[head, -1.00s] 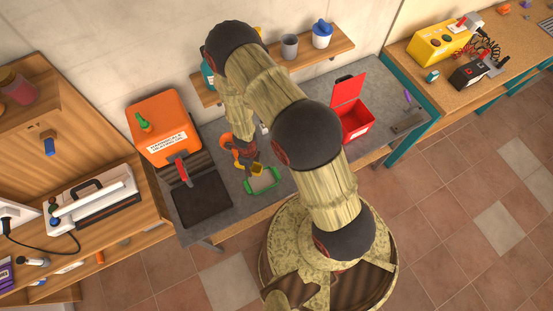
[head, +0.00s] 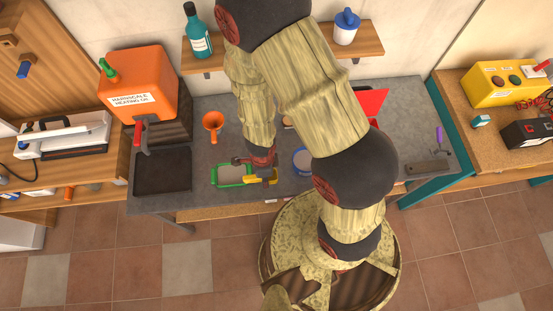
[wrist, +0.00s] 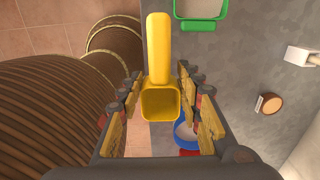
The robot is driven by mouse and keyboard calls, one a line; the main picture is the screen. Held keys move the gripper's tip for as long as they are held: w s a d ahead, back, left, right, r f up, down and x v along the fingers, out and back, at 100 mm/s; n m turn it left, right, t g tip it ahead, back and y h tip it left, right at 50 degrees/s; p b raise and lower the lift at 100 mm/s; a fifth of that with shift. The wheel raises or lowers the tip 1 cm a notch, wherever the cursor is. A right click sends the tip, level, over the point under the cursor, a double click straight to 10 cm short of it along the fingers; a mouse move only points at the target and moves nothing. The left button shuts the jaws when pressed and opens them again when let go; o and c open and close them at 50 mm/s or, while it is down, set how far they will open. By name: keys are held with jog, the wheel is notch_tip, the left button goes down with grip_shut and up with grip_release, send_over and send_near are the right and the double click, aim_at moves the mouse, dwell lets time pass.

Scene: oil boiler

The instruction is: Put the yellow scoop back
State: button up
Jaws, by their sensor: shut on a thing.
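The yellow scoop (wrist: 160,50) is between the fingers of my gripper (wrist: 162,112) in the wrist view. Its handle points to the top of the picture and its square hollow cup is between the jaws. In the head view my gripper (head: 261,167) is over the workbench, at the right end of a green-rimmed tray (head: 216,177). Part of the yellow scoop (head: 271,181) shows below it there. The green-rimmed tray also shows at the top of the wrist view (wrist: 198,26). I cannot tell whether the scoop touches the bench.
A blue-rimmed bowl (head: 293,163) stands right of my gripper, partly behind my arm. An orange funnel (head: 212,122) and a dark pan (head: 162,172) are to the left. An orange oil can (head: 140,80) stands at the back left. A red box lid (head: 371,103) shows behind my arm.

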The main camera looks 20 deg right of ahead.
jog(key=w+d+f, duration=0.2)
jog(key=w+f, duration=0.1)
jog(key=w+d+f, duration=0.3)
jog(key=w, duration=0.1)
jog(key=w+d+f, duration=0.2)
jog(key=w+f, duration=0.1)
jog(key=shift+w+d, duration=0.25)
jog(key=shift+d, duration=0.15)
jog(key=shift+w+d+f, duration=0.25)
jog(key=shift+f, duration=0.25)
jog(key=shift+f+b, duration=0.75)
jog(key=shift+f, duration=0.75)
jog(key=shift+f, duration=0.2)
jog(key=o, duration=1)
jog(key=shift+o, duration=0.6)
jog(key=shift+r, duration=0.2)
